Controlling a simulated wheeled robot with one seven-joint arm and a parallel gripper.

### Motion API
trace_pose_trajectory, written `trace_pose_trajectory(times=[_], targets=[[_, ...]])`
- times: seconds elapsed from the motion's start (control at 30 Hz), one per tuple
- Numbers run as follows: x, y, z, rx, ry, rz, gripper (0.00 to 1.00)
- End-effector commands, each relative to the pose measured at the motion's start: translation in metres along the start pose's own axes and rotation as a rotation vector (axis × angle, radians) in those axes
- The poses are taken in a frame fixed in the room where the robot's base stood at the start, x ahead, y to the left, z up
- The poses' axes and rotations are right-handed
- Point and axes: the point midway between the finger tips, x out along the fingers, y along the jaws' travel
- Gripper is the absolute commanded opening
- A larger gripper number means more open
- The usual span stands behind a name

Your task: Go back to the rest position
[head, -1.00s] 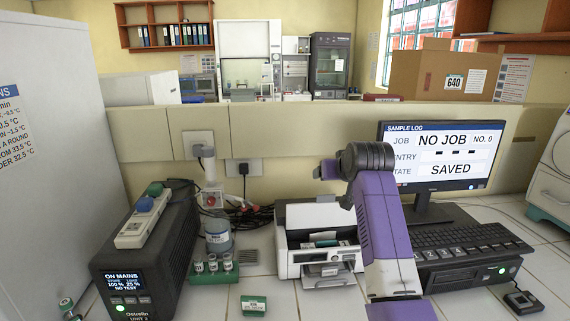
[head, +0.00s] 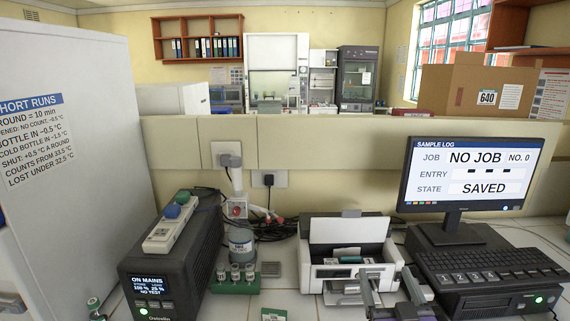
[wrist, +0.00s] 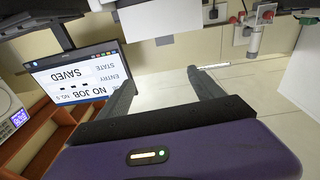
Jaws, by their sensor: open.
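My gripper (head: 390,287) shows low in the head view, in front of the printer's right part. In the wrist view, the fingers of my gripper (wrist: 163,85) stand apart with nothing between them. The wrist view is upside down and faces the monitor (wrist: 78,78) and the wall. Most of my arm is out of the head view.
A white printer (head: 348,240) stands behind my gripper. The monitor (head: 480,175) reads NO JOB and SAVED, with a keyboard (head: 490,265) below. A black power unit (head: 170,265) and a green vial rack (head: 235,280) stand to the left. A low partition (head: 330,145) runs behind.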

Motion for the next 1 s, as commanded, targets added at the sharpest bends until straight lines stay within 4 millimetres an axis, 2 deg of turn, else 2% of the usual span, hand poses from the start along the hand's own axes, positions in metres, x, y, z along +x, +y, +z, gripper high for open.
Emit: trace_pose_trajectory(times=[0.03,0.13,0.4,0.7,1.0], targets=[[-0.025,0.000,0.011,-0.002,0.001,-0.003,0.76],[-0.067,-0.001,0.021,-0.002,0.015,-0.008,0.76],[-0.180,-0.002,0.033,0.003,0.024,-0.024,0.76],[-0.295,-0.003,0.026,0.015,-0.021,-0.035,0.76],[-0.394,-0.003,0.016,0.029,-0.162,-0.039,0.76]])
